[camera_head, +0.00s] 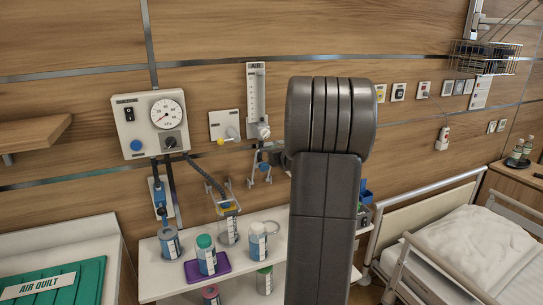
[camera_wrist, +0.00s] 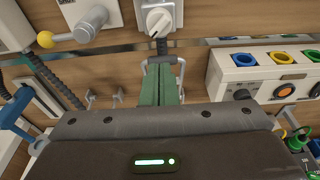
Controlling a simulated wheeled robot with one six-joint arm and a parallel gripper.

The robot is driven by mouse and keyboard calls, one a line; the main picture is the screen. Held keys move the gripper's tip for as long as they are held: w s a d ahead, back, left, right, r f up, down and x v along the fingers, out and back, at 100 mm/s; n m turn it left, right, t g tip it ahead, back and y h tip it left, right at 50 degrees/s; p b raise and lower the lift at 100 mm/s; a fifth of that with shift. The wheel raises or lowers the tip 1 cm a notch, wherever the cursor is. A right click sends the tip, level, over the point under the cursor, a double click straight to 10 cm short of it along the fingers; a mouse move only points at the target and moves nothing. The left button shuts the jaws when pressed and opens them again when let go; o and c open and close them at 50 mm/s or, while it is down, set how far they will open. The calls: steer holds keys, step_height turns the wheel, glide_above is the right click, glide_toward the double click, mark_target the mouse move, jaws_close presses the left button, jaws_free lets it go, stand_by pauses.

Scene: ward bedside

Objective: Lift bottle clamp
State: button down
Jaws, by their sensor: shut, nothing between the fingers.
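In the wrist view my gripper (camera_wrist: 160,88) has its greenish fingers shut together and empty, pointing at the wall. The fingertips overlap a metal bracket (camera_wrist: 181,72) under a white knob (camera_wrist: 158,20); I cannot tell whether they touch it. In the head view a small metal fitting with prongs (camera_head: 253,180) hangs below the flowmeter, and a blue holder (camera_head: 158,200) hangs on the left. I cannot tell which is the bottle clamp. A clear jar (camera_head: 228,228) stands at the end of a hose. My arm hides the gripper in the head view.
Several bottles, including a teal-capped one (camera_head: 206,258) on a purple tray (camera_head: 190,272) and a white-capped one (camera_head: 258,244), stand on a white trolley (camera_head: 150,283). A gauge box (camera_head: 128,140) is on the wall. A bed (camera_head: 465,250) stands at right.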

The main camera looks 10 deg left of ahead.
step_height(320, 180, up, 6)
steer(key=s+d, duration=0.1)
steer(key=s, duration=0.1)
steer(key=shift+d+p, duration=0.35)
